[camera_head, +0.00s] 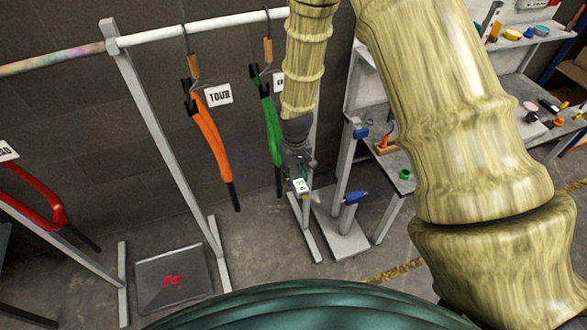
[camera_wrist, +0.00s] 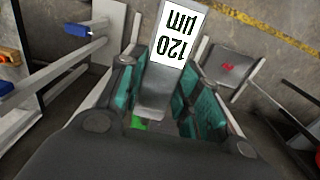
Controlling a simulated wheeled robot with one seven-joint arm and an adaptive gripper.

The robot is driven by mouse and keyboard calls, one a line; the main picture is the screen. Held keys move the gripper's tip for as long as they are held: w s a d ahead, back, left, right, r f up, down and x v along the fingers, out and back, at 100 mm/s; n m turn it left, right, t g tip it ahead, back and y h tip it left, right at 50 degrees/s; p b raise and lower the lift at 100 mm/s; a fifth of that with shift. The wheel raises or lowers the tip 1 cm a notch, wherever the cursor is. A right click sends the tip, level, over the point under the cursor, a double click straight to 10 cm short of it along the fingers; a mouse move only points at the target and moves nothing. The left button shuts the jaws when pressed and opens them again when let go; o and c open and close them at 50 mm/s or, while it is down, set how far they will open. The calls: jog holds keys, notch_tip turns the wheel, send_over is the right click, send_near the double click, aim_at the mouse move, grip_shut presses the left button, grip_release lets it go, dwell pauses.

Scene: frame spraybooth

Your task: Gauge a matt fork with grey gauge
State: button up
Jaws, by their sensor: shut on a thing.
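My gripper (camera_head: 297,160) is shut on the grey gauge (camera_head: 301,186), whose white label reads "120 µm" in the wrist view (camera_wrist: 176,45). The gauge lies between the teal finger pads. An orange fork (camera_head: 209,140) hangs on the rail left of my gripper, beside a "TOUR" tag (camera_head: 219,94). A green fork (camera_head: 268,122) hangs closer, just left of my gripper, with its tag partly hidden by my arm. A red fork (camera_head: 40,213) with a shiny look is at the far left. I cannot tell whether the gauge touches any fork.
A white rail (camera_head: 205,27) on grey posts carries the hangers. A stand with blue clamps (camera_head: 355,197) is right of my gripper. A cluttered workbench (camera_head: 525,125) is further right.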

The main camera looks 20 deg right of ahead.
jog(key=shift+s, duration=1.45)
jog(key=shift+f, duration=0.15)
jog(key=f+b, duration=0.1)
jog(key=b, duration=0.1)
jog(key=a+f+b, duration=0.1)
jog(key=f+b, duration=0.1)
jog(key=a+f+b, duration=0.1)
jog(key=f+b, duration=0.1)
jog(key=b, duration=0.1)
jog(key=shift+s+a, duration=0.1)
jog(key=shift+s, duration=0.2)
